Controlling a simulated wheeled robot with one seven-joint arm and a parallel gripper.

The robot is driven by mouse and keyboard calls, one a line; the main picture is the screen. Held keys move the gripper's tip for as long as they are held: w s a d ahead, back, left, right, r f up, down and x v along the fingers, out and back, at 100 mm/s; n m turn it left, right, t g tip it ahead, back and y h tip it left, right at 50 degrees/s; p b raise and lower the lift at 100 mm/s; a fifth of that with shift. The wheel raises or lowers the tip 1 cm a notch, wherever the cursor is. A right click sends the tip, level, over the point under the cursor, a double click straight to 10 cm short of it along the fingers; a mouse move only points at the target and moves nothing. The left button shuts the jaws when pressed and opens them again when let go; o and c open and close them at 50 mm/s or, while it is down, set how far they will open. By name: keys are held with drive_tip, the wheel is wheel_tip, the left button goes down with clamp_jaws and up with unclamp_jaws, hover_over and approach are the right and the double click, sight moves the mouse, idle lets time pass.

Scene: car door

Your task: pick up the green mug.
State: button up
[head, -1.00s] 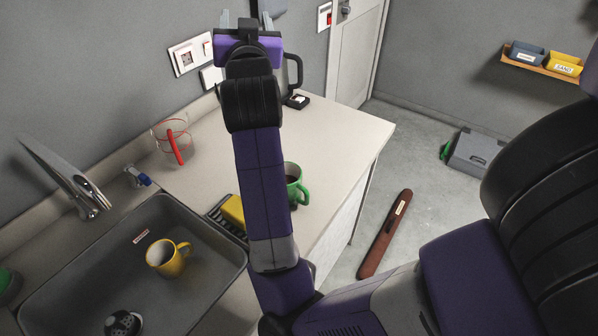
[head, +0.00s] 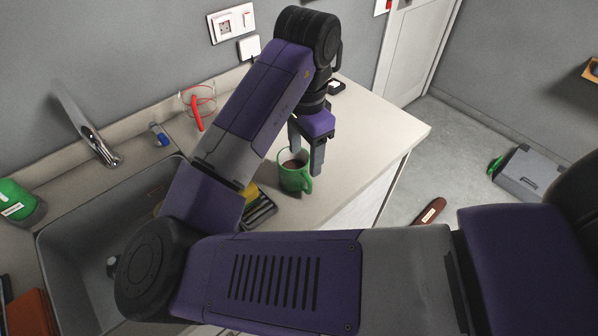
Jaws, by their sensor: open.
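The green mug (head: 294,180) stands upright on the pale countertop (head: 345,180), with dark contents showing inside its rim. Its handle points to the front right. My gripper (head: 306,158) is open and points down at the mug's rim. One finger is at the back left of the rim and the other is at its right side. I cannot tell whether the fingers touch the mug. Nothing shows as held.
A sink (head: 75,245) lies to the left, partly hidden by my arm. A dish rack (head: 258,210) is close to the mug's left front. A clear jug with a red handle (head: 198,108) stands near the wall. The counter's right edge (head: 400,155) drops to the floor.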

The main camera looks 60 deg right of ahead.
sight(307, 176)
drive_tip(key=shift+s+f+p, duration=0.2)
drive_tip(key=shift+f+p, duration=0.1)
drive_tip(key=shift+f, duration=1.6)
drive_tip(key=shift+s+f+p, duration=0.15)
drive_tip(key=shift+f+p, duration=0.15)
drive_tip(key=shift+f, duration=1.6)
clamp_jaws()
